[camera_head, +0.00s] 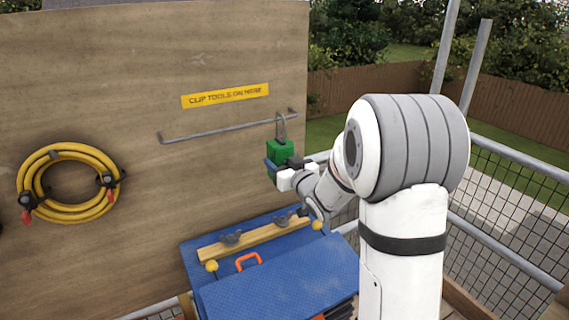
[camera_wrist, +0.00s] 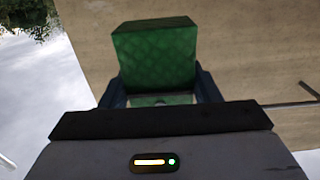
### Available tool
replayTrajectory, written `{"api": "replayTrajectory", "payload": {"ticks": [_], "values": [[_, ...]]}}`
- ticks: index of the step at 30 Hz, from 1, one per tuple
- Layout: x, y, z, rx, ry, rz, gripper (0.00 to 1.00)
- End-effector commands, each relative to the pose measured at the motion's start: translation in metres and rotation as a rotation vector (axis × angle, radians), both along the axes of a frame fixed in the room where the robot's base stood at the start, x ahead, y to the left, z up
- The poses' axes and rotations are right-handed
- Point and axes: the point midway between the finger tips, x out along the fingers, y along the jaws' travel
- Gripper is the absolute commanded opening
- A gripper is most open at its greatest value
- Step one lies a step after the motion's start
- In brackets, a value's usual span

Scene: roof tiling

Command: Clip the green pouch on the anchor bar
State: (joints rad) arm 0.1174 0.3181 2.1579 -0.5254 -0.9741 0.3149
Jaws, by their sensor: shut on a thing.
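The green pouch (camera_head: 280,151) is held upright in my gripper (camera_head: 272,166), in front of the right part of the wooden board. The pouch also shows in the wrist view (camera_wrist: 157,55), between the two dark fingers of my gripper (camera_wrist: 160,92). A grey metal clip (camera_head: 281,126) stands up from the top of the pouch. The anchor bar (camera_head: 215,131) is a thin grey rod on the board, below the yellow label. The clip overlaps the bar's right part in the head view; I cannot tell whether it is hooked on. The bar's end shows at the right in the wrist view (camera_wrist: 290,104).
A yellow label (camera_head: 225,96) is on the board above the bar. A coiled yellow hose (camera_head: 68,183) hangs at the left. A blue box (camera_head: 285,285) with an orange handle (camera_head: 248,261) stands below. A mesh railing (camera_head: 515,190) is at the right.

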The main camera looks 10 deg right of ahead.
Motion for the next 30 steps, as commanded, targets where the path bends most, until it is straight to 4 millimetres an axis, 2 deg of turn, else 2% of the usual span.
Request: {"api": "replayTrajectory", "payload": {"ticks": [8,30], "values": [[0.0059,0.0022,0.0014,0.000,-0.003,0.000,0.21],[0.0007,0.0018,0.0017,0.000,-0.003,0.002,0.21]]}}
